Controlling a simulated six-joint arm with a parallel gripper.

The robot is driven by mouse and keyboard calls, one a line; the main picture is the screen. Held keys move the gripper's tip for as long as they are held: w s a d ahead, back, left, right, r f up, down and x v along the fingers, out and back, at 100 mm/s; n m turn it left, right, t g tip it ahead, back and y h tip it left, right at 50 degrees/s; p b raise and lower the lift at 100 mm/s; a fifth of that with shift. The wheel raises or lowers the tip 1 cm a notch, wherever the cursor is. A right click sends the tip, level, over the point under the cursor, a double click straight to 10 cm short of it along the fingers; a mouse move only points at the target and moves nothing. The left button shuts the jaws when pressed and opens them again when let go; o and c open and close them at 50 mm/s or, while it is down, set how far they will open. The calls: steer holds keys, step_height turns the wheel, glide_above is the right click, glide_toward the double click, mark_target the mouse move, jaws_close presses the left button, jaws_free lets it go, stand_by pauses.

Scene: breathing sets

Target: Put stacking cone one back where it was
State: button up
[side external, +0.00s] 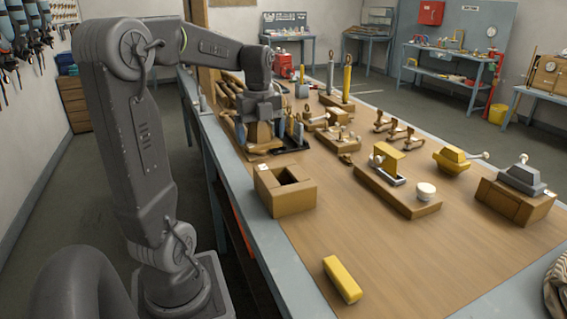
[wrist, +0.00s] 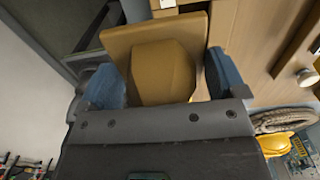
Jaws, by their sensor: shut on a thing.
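My gripper (side external: 263,126) is over the left far part of the wooden bench, near its edge. It is shut on a tan, tapered block, which I take to be stacking cone one (wrist: 163,72). In the wrist view the block sits between the two blue finger pads of my gripper (wrist: 165,78), with a wider, square-cornered tan plate (wrist: 118,42) behind it. I cannot tell whether the plate is part of the block or touches it. In the side view the fingers and wrist largely hide the held piece, and its clearance from the bench is unclear.
A black tray (side external: 293,146) with upright pieces is just right of my gripper. An open-topped wooden box (side external: 285,204) stands nearer the camera. A yellow bar (side external: 342,279) lies at the front. A wooden base (side external: 397,197) with a yellow block is right.

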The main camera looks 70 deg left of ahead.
steer(key=w+d+f, duration=0.2)
steer(key=w+f, duration=0.3)
steer(key=f, duration=0.2)
steer(key=shift+d+f, duration=0.15)
steer(key=shift+d, duration=0.25)
steer(key=shift+f, duration=0.6)
steer(key=o, duration=1)
